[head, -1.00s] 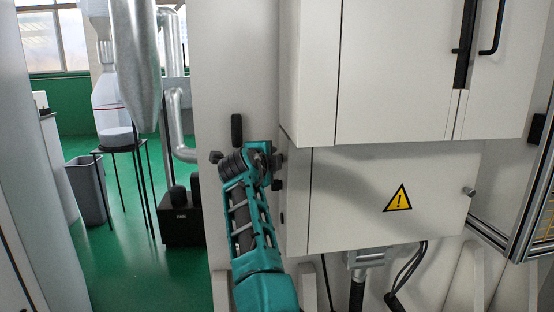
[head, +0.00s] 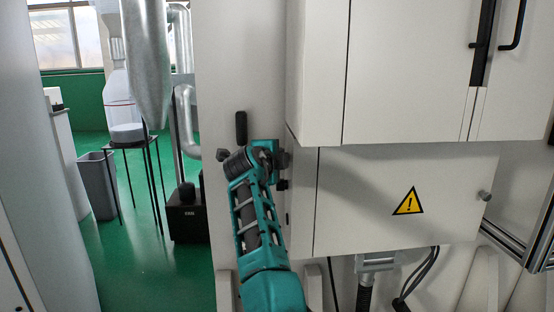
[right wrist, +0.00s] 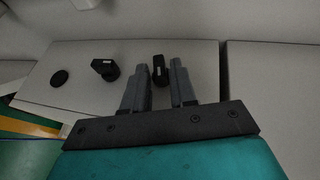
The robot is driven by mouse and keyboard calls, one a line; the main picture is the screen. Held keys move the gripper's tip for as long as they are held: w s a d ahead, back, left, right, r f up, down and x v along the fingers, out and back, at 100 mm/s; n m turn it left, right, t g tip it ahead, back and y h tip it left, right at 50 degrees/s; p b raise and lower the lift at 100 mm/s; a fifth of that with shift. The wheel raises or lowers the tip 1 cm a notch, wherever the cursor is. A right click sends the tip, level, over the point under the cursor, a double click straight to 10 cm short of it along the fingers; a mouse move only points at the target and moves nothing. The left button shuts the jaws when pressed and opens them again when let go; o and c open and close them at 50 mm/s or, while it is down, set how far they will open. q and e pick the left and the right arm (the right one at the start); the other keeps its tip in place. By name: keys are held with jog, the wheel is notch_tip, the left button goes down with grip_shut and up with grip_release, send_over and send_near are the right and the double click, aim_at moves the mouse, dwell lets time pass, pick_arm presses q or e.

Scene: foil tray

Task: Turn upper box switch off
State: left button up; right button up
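The box (head: 345,222) with a yellow warning triangle is on the wall below a larger cabinet. Dark switches sit on its narrow left side; one (head: 282,184) shows just below my right gripper (head: 272,158). The right wrist view shows that side panel with two black knobs with white marks and a round black disc (right wrist: 60,78). One knob (right wrist: 160,70) is between the fingertips of my right gripper (right wrist: 159,72); the other knob (right wrist: 105,68) is left of them. The fingers are apart, with narrow gaps beside the knob; contact cannot be told. My left gripper is out of view.
The cabinet (head: 395,75) overhangs the box above. A black handle (head: 241,127) is on the wall left of my gripper. Cables and a conduit (head: 366,280) hang below the box. Open green floor (head: 150,265) lies to the left.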

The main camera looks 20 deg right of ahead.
grip_shut()
pick_arm(q)
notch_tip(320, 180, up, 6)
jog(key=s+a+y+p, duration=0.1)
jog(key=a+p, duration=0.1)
jog(key=p, duration=0.8)
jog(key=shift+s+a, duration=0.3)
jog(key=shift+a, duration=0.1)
pick_arm(e)
jog(key=shift+w+d+r+n+g+y, duration=0.1)
jog(key=shift+r+n+g+y, duration=0.25)
jog(key=shift+g, duration=0.6)
jog(key=shift+w+r+n+g+y, duration=0.2)
jog(key=shift+g+y, duration=0.4)
jog(key=shift+g, duration=0.4)
jog(key=shift+w+d+r+n+g+y, duration=0.1)
jog(key=shift+n+g+y, duration=0.3)
jog(key=shift+g, duration=0.55)
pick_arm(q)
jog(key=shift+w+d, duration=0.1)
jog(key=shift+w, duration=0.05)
pick_arm(e)
jog(key=shift+o, duration=1.4)
grip_release()
jog(key=shift+s+a, duration=0.1)
jog(key=shift+a, duration=0.05)
